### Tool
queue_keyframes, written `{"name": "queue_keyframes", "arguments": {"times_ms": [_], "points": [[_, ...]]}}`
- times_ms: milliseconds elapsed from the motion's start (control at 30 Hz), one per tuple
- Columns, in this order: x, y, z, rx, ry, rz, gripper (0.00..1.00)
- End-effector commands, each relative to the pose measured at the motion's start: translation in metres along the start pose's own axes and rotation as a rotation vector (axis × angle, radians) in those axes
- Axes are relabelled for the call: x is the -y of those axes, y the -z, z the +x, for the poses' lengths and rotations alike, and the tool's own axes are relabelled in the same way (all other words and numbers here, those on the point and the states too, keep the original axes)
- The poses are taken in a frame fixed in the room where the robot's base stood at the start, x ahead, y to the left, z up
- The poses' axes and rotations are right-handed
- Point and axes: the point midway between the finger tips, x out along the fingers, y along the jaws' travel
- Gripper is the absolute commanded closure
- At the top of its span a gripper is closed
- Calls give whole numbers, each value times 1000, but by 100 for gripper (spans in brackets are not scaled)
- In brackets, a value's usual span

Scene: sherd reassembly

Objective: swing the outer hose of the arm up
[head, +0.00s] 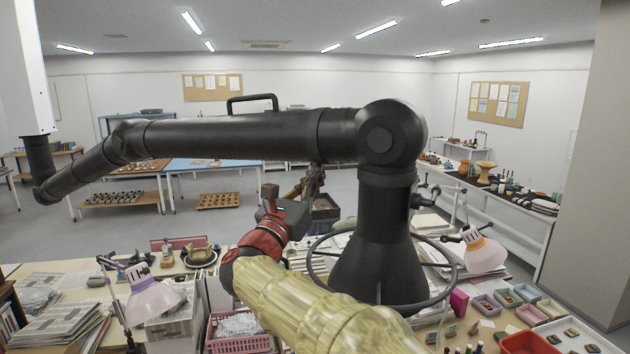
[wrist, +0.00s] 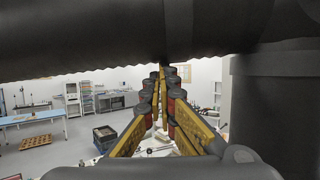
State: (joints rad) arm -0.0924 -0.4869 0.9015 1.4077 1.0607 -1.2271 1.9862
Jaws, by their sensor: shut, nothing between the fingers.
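A black jointed extraction arm fills the middle of the head view. Its outer hose (head: 230,137) runs nearly level from an elbow (head: 128,138) at left to a round joint (head: 390,135) at right. A black handle (head: 252,100) stands on top of it. A conical hood (head: 380,265) hangs from the joint, with a ring around its base. My gripper (head: 316,170) is shut and empty, pointing up at the hose's underside. In the wrist view its fingertips (wrist: 160,72) meet just below the dark hose (wrist: 100,40); I cannot tell if they touch.
Below lies a crowded bench with a lamp (head: 150,295), a pink basket (head: 238,330), papers and small trays. A second lamp (head: 482,250) stands right of the hood. A white column (head: 22,70) comes down at upper left. The air above the outer hose looks clear.

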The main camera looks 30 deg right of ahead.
Motion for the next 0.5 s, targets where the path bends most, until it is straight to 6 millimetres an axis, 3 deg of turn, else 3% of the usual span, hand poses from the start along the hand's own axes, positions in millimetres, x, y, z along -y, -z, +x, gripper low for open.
{"name": "queue_keyframes", "arguments": {"times_ms": [233, 500], "points": [[0, 2, 0, 2, 1, 2, 100], [0, 24, -2, 1, 0, 1, 100]]}}
